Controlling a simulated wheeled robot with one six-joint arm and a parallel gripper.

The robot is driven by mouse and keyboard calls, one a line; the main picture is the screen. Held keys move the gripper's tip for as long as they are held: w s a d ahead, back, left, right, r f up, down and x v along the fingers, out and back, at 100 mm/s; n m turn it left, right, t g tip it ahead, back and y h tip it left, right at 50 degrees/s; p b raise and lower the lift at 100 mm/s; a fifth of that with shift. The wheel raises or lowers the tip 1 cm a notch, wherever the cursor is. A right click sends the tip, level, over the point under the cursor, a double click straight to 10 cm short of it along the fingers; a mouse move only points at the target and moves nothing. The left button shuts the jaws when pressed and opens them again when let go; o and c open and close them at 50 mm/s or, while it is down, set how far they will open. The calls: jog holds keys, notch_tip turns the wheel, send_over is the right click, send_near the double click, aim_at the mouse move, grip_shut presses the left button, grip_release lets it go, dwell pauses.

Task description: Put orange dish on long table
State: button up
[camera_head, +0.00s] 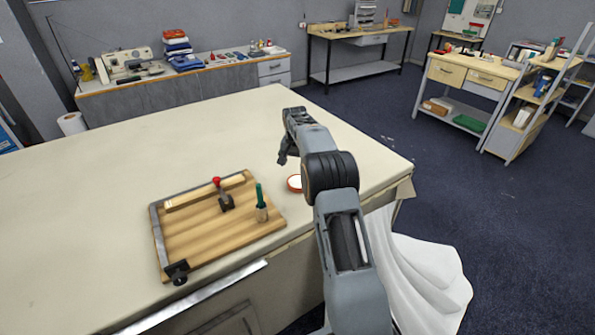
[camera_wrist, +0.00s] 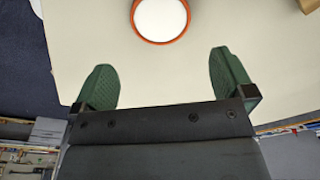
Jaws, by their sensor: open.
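The orange dish (camera_head: 294,183) is a small round dish with an orange rim and a white inside. It sits on the cream cloth of the long table (camera_head: 90,195), near the front edge, partly hidden behind my arm. In the wrist view the dish (camera_wrist: 160,18) shows at the top, cut off by the frame edge. My gripper (camera_head: 284,158) is above the table close to the dish. In the wrist view its two green fingers (camera_wrist: 163,78) are spread apart with nothing between them, and the dish lies beyond the fingertips.
A wooden board (camera_head: 215,235) with a red-knobbed tool (camera_head: 222,195) and a green-handled tool (camera_head: 261,205) lies left of the dish. White cloth (camera_head: 425,285) hangs beside the table's right end. The table's far and left parts are clear.

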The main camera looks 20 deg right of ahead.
jog(key=s+a+r+n+t, duration=0.1)
jog(key=s+a+r+n, duration=0.1)
jog(key=s+a+r, duration=0.35)
jog(key=s+a+r+n+t, duration=0.1)
jog(key=s+a+r+n, duration=0.1)
jog(key=s+r, duration=0.65)
jog(key=s+a+f+n, duration=0.1)
jog(key=s+a+f, duration=0.1)
jog(key=s, duration=0.9)
jog(key=s+a+f+n+t, duration=0.1)
jog(key=s+a+f+n, duration=0.1)
jog(key=s, duration=0.9)
jog(key=shift+s+a+n+y, duration=0.15)
jog(key=shift+a+n+y, duration=0.2)
jog(key=shift+a, duration=0.3)
jog(key=shift+s+f, duration=0.1)
